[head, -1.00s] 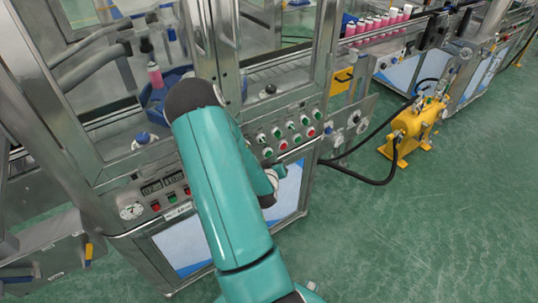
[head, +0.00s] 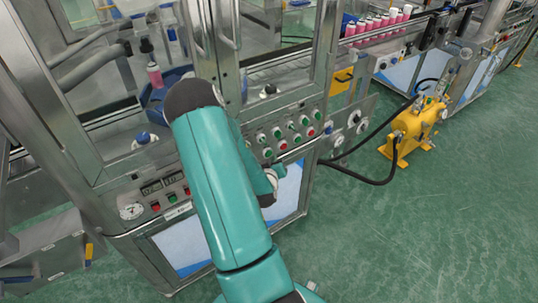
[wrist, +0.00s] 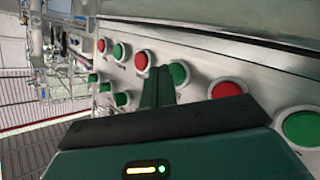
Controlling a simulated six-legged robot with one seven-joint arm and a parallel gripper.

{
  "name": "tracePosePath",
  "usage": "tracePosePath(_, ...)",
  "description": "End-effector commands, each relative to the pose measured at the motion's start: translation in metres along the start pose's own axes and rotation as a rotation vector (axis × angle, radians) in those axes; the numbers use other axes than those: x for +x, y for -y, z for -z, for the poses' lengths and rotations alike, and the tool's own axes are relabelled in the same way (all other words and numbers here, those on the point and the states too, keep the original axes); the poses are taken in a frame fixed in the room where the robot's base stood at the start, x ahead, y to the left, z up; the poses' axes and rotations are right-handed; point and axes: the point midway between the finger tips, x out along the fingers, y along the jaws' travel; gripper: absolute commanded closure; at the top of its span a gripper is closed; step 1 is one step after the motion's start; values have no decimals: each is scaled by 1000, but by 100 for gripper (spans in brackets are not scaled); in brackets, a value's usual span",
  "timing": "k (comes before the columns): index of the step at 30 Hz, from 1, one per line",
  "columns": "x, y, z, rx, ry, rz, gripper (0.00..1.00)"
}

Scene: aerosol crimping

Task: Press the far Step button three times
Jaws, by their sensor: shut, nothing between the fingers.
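The button panel (head: 297,118) is on the front of the steel machine in the head view, right of my arm, with red and green buttons in rows. In the wrist view my gripper (wrist: 158,78) is shut and empty, its dark green fingers pointing at the panel. The fingertips overlap the space between a red button (wrist: 141,60) and a green button (wrist: 179,73). Contact cannot be told. Another red button (wrist: 226,89) and a large green button (wrist: 302,127) lie to the right. Labels are unreadable, so I cannot tell which is the far Step button.
Steel door frames with handles (head: 229,22) rise above the panel. A yellow pump (head: 412,128) with a black hose stands on the floor at right. The green floor (head: 440,230) in front is clear.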

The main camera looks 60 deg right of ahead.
Motion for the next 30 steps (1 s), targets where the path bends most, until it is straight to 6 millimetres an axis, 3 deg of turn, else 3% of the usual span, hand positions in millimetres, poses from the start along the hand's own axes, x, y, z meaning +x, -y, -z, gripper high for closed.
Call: tracePosePath(30, 8, 6, 6, -1, -1, 1, 100)
